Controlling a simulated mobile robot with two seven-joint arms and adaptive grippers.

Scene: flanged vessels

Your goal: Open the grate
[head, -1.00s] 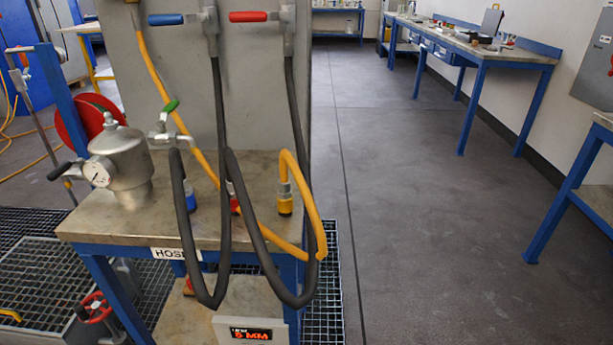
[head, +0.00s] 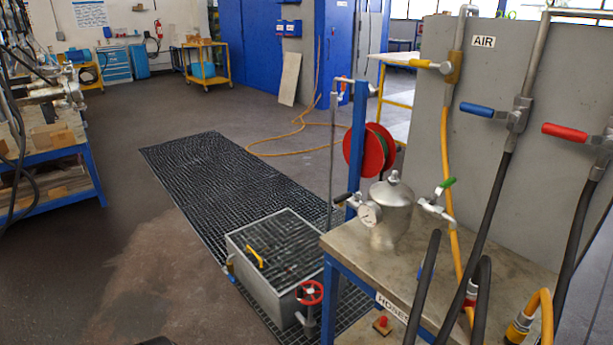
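A box-like grey pit (head: 285,318) with a dark grate top (head: 287,247) stands on the floor grating at the lower middle of the head view. A yellow handle (head: 254,257) sits on the left part of the grate. The grate lies flat and looks closed. A red handwheel valve (head: 309,293) is at the box's front right corner. Neither of my grippers shows in the head view.
A hose table (head: 345,240) with a metal vessel (head: 391,215) and hanging hoses stands close on the right. Long floor grating (head: 205,175) runs behind the box. A workbench (head: 58,185) is at the left; the floor between is clear.

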